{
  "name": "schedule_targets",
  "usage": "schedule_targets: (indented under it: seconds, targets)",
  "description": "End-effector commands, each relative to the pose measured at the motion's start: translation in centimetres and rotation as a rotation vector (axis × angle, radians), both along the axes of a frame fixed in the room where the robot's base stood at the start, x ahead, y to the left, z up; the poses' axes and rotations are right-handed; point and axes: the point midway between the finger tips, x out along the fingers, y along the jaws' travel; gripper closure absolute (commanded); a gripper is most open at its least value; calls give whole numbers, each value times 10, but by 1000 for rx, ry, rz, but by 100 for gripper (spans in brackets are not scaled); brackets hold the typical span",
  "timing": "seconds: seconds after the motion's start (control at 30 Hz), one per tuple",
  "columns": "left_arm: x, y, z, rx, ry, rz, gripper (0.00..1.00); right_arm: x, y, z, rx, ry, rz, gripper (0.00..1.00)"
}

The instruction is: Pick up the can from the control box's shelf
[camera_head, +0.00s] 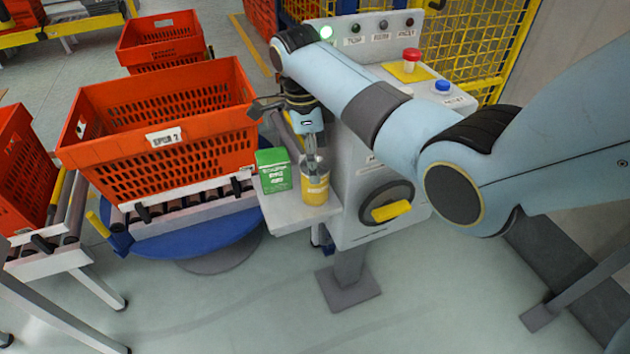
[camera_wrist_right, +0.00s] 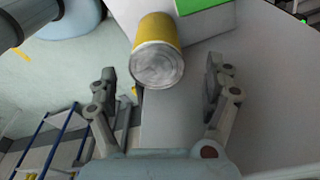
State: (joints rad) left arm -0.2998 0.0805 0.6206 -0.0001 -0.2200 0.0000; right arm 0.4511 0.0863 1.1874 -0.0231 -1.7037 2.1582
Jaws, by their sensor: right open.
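The yellow can (camera_head: 315,190) stands upright on the small white shelf (camera_head: 285,217) of the grey control box (camera_head: 352,215). My right gripper (camera_head: 313,163) is just above the can, pointing down. In the right wrist view the can (camera_wrist_right: 157,48) shows its round metal lid toward the camera, ahead of and roughly between the open fingers of my right gripper (camera_wrist_right: 160,88). Nothing is held. I cannot tell whether a finger touches the can. My left gripper is not in view.
A green box (camera_head: 273,171) stands on the shelf, close to the left of the can. An orange tote (camera_head: 160,118) sits on rollers left of the shelf. The control box has a yellow knob (camera_head: 392,211) and a red button (camera_head: 411,56). Open floor lies in front.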

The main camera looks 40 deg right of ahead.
Motion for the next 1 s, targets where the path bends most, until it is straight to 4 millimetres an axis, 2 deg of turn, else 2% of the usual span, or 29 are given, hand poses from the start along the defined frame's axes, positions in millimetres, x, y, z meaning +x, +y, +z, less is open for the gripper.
schedule_targets:
  seconds: [0.2,0.3,0.57,1.0]
  targets:
    - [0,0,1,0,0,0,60,-3,2,-35,0,4,1,16]
    - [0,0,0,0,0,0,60,-4,1,-44,0,2,1,16]
    - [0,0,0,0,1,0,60,-4,1,-47,0,0,1,16]
    - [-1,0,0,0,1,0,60,-4,1,-46,1,1,1,73]
